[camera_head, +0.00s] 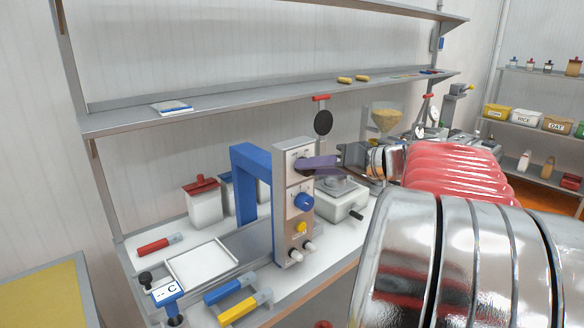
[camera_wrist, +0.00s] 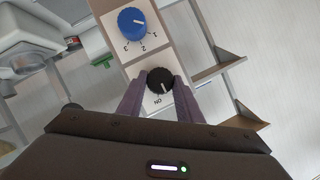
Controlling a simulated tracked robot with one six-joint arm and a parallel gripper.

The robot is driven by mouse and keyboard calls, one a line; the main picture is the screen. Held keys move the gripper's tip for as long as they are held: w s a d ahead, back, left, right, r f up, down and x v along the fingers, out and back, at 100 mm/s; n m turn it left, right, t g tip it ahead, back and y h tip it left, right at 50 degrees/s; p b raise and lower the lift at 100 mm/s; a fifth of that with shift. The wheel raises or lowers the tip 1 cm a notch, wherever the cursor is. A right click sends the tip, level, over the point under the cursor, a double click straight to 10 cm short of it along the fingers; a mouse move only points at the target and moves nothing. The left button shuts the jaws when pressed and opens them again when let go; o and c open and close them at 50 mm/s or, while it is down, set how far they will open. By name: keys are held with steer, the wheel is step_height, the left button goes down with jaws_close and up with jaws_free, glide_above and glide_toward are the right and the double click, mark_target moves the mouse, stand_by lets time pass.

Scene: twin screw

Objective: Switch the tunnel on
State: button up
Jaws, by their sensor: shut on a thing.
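The tunnel is a blue arch (camera_head: 247,160) with a grey upright control panel (camera_head: 283,215) on its right side, standing over a conveyor. A black knob (camera_wrist: 158,77) is at the top of the panel in the head view. My gripper (camera_head: 304,164) reaches it from the right, its purple fingers shut on the knob from both sides. In the wrist view my gripper (camera_wrist: 158,88) shows one finger on each side of the knob. The word ON is printed beside the knob, and its pale mark points roughly toward that word. Any other label there is hidden.
A shelf (camera_head: 250,101) runs above. A white tray (camera_head: 202,262) lies left.

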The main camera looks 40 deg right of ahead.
steer(key=m, duration=0.1)
steer(key=m+y, duration=0.1)
steer(key=m, duration=0.1)
steer(key=m+t+y, duration=0.1)
steer(key=shift+d+f+m, duration=0.25)
steer(key=shift+d+m, duration=0.05)
stand_by(0.5)
steer(key=o, duration=1)
steer(key=shift+o, duration=0.2)
steer(key=shift+a, duration=0.1)
steer(key=shift+s, duration=0.1)
steer(key=v, duration=1.3)
steer(key=shift+s+d, duration=0.25)
steer(key=shift+d, duration=0.1)
steer(key=shift+f, duration=0.15)
